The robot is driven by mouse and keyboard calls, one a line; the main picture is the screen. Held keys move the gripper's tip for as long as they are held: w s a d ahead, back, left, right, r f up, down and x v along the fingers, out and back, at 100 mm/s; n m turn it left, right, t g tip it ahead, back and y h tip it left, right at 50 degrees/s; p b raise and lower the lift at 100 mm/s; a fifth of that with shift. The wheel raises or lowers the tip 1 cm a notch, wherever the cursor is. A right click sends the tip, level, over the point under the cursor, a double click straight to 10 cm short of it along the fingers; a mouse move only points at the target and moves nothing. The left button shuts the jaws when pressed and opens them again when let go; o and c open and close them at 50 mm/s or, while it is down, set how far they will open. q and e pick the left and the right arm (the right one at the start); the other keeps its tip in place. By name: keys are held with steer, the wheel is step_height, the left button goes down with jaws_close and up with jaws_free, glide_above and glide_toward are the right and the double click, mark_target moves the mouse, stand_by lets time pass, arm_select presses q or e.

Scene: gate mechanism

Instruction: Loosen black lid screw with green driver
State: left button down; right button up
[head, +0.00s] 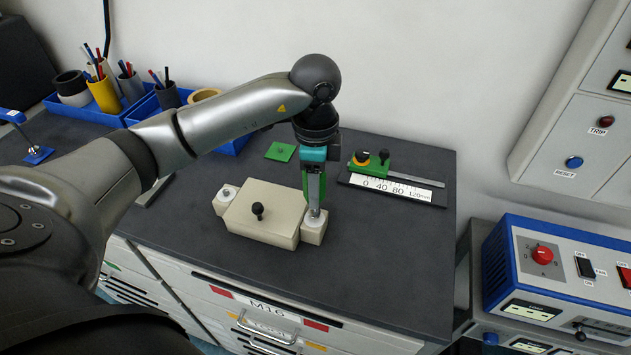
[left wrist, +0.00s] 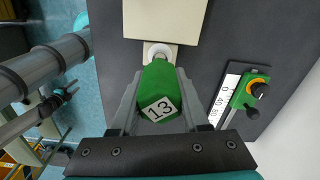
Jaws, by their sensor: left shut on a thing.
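My left gripper (head: 315,195) points down over the right end of a beige box (head: 262,207) and is shut on the green driver (head: 305,186). In the left wrist view the driver (left wrist: 158,88), labelled 13, sits between the two fingers (left wrist: 155,110). Its lower end is at the pale round screw seat (left wrist: 159,51) on the box's right lug; whether it touches cannot be told. The box's lid carries a black knob (head: 257,209) in its middle. The left lug holds another pale round fitting (head: 227,192). No black screw head shows under the driver.
A green square plate (head: 281,151) lies behind the box. A scale with a green slider (head: 372,164) stands to the right. Blue bins (head: 90,110) with pen cups are at back left. The dark bench top (head: 380,255) is clear at front right.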

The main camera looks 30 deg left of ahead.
arm_select(q)
steer(key=shift+n, duration=0.6)
steer(key=shift+r+p, duration=0.1)
steer(key=shift+p, duration=0.2)
steer(key=shift+r+p, duration=0.85)
steer(key=shift+r, duration=0.1)
steer(key=shift+r+p, duration=1.4)
steer(key=shift+r, duration=0.75)
steer(key=shift+w, duration=0.1)
